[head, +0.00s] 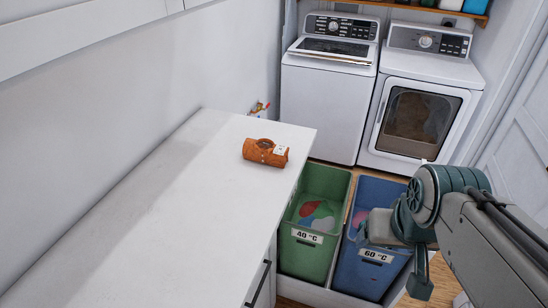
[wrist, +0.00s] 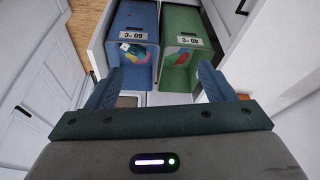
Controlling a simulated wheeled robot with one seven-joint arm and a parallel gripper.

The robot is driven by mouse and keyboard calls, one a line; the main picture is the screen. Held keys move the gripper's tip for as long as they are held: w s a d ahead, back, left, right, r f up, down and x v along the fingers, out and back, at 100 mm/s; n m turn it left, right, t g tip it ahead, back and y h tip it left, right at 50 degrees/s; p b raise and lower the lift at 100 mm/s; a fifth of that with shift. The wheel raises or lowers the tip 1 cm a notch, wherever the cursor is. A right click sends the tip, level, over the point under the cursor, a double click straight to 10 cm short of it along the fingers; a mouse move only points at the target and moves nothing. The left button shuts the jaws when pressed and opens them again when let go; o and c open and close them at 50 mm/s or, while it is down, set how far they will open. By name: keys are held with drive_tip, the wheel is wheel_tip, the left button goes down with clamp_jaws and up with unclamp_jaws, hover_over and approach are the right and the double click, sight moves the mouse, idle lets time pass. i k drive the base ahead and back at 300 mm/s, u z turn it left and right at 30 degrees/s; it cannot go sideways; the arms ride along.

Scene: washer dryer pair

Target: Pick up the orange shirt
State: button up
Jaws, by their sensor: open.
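A green bin (head: 306,251) marked 40 °C and a blue bin (head: 368,273) marked 60 °C stand beside the counter, with clothes inside. A white washer (head: 326,105) and dryer (head: 420,95) stand behind. The countertop around the shirt is clear. A wall borders its left side.

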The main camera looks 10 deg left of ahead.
sight(264, 151)
drive_tip(key=u, duration=0.3)
drive_tip(key=i, duration=0.2)
drive_tip(key=u, duration=0.45)
